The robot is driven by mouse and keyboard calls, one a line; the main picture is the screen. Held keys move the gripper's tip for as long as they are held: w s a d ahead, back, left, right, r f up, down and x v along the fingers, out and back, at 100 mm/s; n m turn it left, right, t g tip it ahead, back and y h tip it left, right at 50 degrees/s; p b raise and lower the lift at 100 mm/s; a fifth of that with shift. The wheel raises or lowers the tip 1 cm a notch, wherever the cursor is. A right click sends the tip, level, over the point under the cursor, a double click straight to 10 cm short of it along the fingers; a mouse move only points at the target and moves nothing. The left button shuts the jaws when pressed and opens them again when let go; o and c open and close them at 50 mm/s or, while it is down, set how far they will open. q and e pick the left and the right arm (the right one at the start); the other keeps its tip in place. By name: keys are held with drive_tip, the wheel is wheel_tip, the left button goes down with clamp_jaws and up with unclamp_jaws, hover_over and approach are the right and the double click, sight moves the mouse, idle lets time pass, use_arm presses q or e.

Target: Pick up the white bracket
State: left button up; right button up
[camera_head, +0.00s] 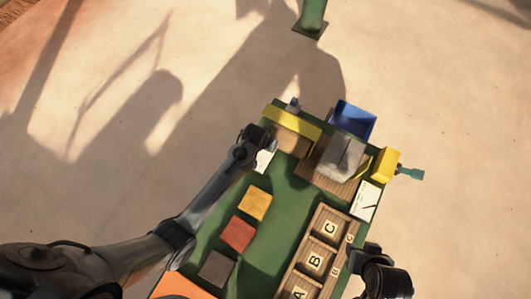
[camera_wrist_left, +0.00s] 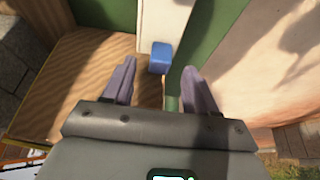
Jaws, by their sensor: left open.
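A small white piece (camera_head: 264,160), which looks like the white bracket, lies at the left edge of the green table (camera_head: 290,200), partly hidden by my left gripper. My left gripper (camera_head: 258,139) is just above and beside it, near the wooden block. In the left wrist view the gripper (camera_wrist_left: 160,85) is open, its two dark fingers apart. A blue block (camera_wrist_left: 160,57) shows between and beyond the fingertips, at the end of a white strip (camera_wrist_left: 165,18). Nothing is visibly held. My right gripper (camera_head: 368,255) is beside the lettered tray; its fingers are unclear.
A yellow bar (camera_head: 295,120) and wooden block (camera_head: 290,143) are close to my left gripper. A grey press block (camera_head: 340,157), blue bin (camera_head: 353,120) and yellow clamp (camera_head: 385,163) stand right. Yellow (camera_head: 255,204), red (camera_head: 238,233) and grey (camera_head: 216,268) blocks lie left of the lettered tray (camera_head: 312,262).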

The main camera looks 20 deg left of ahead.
use_arm(q)
drive_tip(key=shift+x, duration=1.35)
clamp_jaws()
